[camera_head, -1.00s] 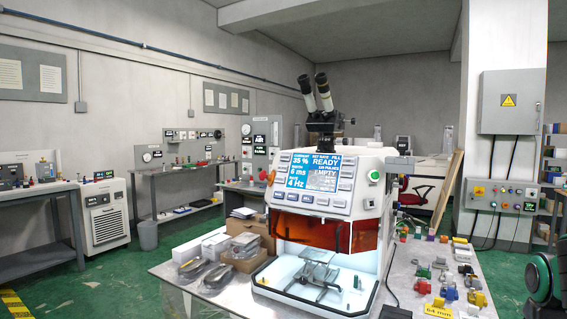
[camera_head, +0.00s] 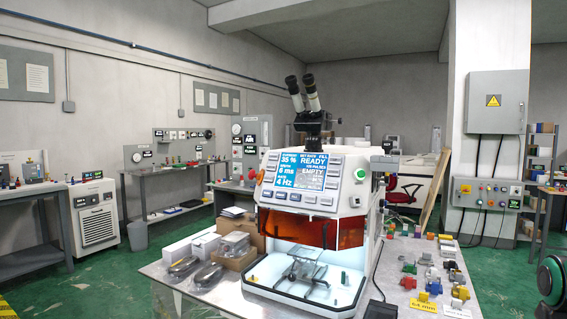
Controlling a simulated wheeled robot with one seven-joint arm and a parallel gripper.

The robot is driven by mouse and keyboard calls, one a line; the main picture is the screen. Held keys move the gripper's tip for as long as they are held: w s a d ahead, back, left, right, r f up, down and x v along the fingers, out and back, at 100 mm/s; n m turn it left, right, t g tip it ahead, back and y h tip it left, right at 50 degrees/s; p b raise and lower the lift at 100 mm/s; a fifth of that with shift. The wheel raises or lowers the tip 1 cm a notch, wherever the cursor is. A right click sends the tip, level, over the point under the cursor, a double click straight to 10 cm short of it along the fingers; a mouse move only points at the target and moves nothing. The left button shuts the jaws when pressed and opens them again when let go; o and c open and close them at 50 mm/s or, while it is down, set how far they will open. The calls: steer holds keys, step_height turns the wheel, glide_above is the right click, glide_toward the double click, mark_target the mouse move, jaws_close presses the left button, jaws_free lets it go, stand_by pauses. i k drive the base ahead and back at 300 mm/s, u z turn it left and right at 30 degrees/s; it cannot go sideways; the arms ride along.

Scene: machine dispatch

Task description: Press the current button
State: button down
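A white bench machine (camera_head: 361,172) with binocular eyepieces (camera_head: 305,92) on top stands on the table in the head view. Its blue screen (camera_head: 303,170) shows current 35 %, 6 ms and 4 Hz, with "READY" and "EMPTY". Small grey buttons line both sides of the screen; one button (camera_head: 273,158) sits left of the current reading. More buttons run in a row below the screen. The button labels are too small to read. My gripper is not in view. A dark rounded part at the lower right edge seems to be my arm, well apart from the machine.
The table (camera_head: 395,268) holds boxes and dark packages (camera_head: 183,270) left of the machine, and several small coloured parts right of it. A grey electrical box (camera_head: 495,102) and a button panel (camera_head: 492,193) are at the right. Green floor is clear at the left.

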mark_target(275, 157)
steer(key=z, duration=0.65)
steer(key=k, duration=0.8)
steer(key=z, duration=1)
steer(key=k, duration=0.45)
steer(key=z, duration=0.25)
steer(key=i, duration=0.45)
steer(key=u, duration=0.6)
steer(key=i, duration=1.1)
steer(key=u, duration=1.4)
steer(key=i, duration=0.85)
steer(key=u, duration=0.6)
